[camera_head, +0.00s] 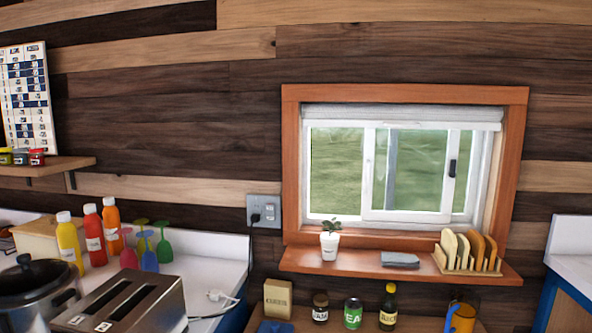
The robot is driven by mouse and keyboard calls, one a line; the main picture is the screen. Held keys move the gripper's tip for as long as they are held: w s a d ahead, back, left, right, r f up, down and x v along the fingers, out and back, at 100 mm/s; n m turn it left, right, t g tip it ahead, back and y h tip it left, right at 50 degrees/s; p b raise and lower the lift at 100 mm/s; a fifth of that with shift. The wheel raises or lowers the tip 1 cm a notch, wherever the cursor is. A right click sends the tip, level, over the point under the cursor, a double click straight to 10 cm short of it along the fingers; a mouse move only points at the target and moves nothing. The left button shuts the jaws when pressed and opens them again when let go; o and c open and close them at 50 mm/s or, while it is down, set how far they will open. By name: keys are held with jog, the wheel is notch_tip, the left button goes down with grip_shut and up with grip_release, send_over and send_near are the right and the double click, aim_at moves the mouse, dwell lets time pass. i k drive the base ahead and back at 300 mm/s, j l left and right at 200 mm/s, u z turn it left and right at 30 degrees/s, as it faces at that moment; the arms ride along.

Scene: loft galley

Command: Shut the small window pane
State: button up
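The small window (398,170) is set in an orange-brown wooden frame on the plank wall, right of the middle. Its white-framed sliding pane (415,175) stands partway along the track, upright, with a dark handle (452,168) on its right edge. A white upright shows through its glass. Green outdoors shows left of the pane and in a narrow strip to its right; I cannot tell which part has glass. A rolled pale blind (402,113) hangs at the top. My gripper is not in view.
The wooden sill shelf (345,262) holds a potted plant (330,240), a grey folded cloth (400,259) and a rack of boards (468,252). Jars and bottles stand below. A toaster (125,303), a pot (40,295) and coloured bottles crowd the left counter.

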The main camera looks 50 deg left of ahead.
aim_at(453, 146)
jog(key=u, duration=1.2)
